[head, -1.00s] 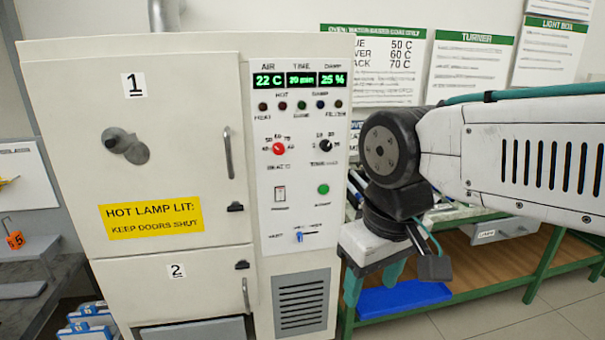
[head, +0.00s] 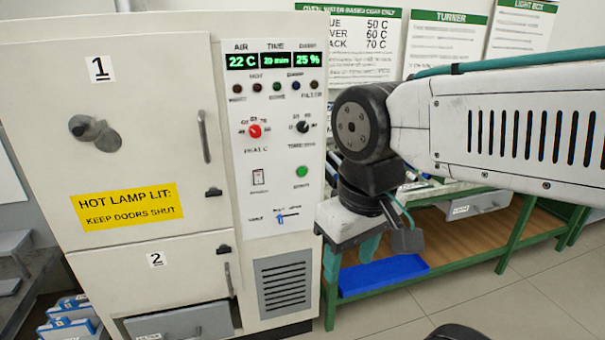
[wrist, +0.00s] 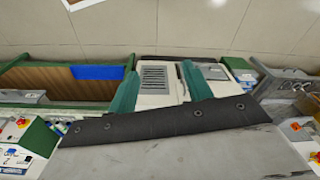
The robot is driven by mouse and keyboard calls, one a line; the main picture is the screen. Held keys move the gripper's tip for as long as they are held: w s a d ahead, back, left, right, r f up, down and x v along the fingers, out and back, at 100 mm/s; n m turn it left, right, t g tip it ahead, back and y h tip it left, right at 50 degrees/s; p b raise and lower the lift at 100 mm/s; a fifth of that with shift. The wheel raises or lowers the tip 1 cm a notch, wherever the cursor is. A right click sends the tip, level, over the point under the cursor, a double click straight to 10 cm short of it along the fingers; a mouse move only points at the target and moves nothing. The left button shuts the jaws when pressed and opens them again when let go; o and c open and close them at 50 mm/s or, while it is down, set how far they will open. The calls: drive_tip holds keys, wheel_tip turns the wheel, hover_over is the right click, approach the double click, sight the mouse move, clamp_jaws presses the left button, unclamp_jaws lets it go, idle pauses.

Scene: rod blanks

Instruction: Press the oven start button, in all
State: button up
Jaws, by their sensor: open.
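The oven (head: 130,110) is a tall cream cabinet filling the left of the head view. Its control panel (head: 275,130) has green displays reading 22 C, 20 min and 25 %. The green round start button (head: 302,171) sits low on the panel's right, beside a rocker switch (head: 258,177) and above a blue slider (head: 281,217). My gripper (head: 350,262) hangs downward to the right of the oven, below the button's height and apart from the panel. Its two teal fingers are spread with nothing between them, as the wrist view (wrist: 163,88) also shows.
A red knob (head: 255,131) and a black knob (head: 302,127) sit above the button. Both oven doors look shut. A green-framed bench (head: 520,235) with a blue tray (head: 384,274) on its lower shelf stands behind my arm.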

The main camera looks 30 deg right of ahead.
clamp_jaws()
idle(1.5)
